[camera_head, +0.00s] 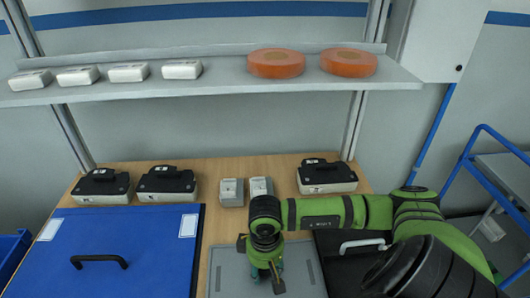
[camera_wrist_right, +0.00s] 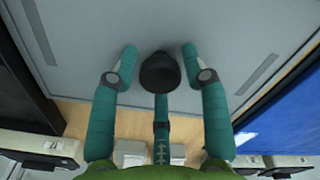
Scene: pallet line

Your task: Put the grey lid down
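The grey lid (camera_head: 228,276) lies flat at the front middle of the wooden table, between a blue lid and a black one. In the right wrist view its grey surface (camera_wrist_right: 90,30) fills the upper part. My right gripper (camera_head: 265,278) points down over the lid. In the right wrist view its teal fingers (camera_wrist_right: 160,68) stand around the lid's black knob (camera_wrist_right: 160,72), with a narrow gap on each side. The gripper looks open. The head view does not show whether the lid touches what is under it. My left gripper is not in view.
The blue lid (camera_head: 145,245) with a black handle lies left. The black lid (camera_head: 335,250) with a pale handle is right, partly behind my arm. Black-and-white devices (camera_head: 168,183) and small grey boxes (camera_head: 231,192) line the table's back. A shelf (camera_head: 215,78) above holds orange discs.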

